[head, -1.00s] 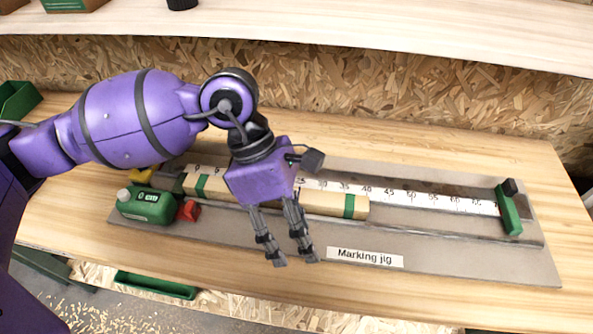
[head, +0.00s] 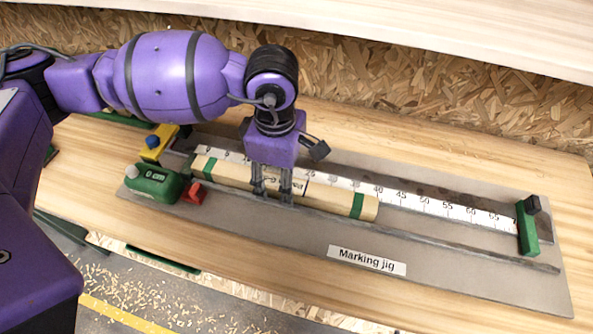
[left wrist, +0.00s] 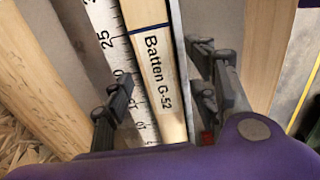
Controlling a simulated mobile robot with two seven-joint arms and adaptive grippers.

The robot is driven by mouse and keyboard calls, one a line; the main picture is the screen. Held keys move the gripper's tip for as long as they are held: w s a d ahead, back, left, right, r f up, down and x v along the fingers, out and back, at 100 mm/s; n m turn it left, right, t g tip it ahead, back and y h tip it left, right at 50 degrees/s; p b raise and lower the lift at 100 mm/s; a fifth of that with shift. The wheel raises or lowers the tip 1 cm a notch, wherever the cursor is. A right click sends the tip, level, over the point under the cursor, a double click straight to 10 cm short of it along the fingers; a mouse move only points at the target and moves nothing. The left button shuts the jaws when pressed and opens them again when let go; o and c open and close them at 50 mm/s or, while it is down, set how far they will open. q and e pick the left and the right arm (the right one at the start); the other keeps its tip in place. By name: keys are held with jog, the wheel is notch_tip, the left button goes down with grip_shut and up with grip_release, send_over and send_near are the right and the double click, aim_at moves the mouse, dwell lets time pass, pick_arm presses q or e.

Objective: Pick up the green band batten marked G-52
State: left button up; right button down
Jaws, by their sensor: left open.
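The batten (head: 327,198) is a pale wooden strip with a green band near each end, lying in the marking jig (head: 470,262) along the white ruler. In the left wrist view its label reads "Batten G-52" on the batten (left wrist: 157,72), with a dark line across it. My left gripper (head: 272,196) is open over the middle of the batten. In the left wrist view the left gripper's fingers (left wrist: 160,95) stand on either side of the batten, with no visible grip on it. My right gripper is not in view.
A green 0 cm block (head: 153,183), a red piece (head: 194,193) and a yellow piece (head: 158,145) are at the jig's left end. A green stop (head: 527,230) stands at its right end. A chipboard wall (head: 450,120) rises behind the bench.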

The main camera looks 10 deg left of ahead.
pick_arm(q)
jog(key=shift+f, duration=0.15)
jog(key=shift+c, duration=0.4)
grip_shut()
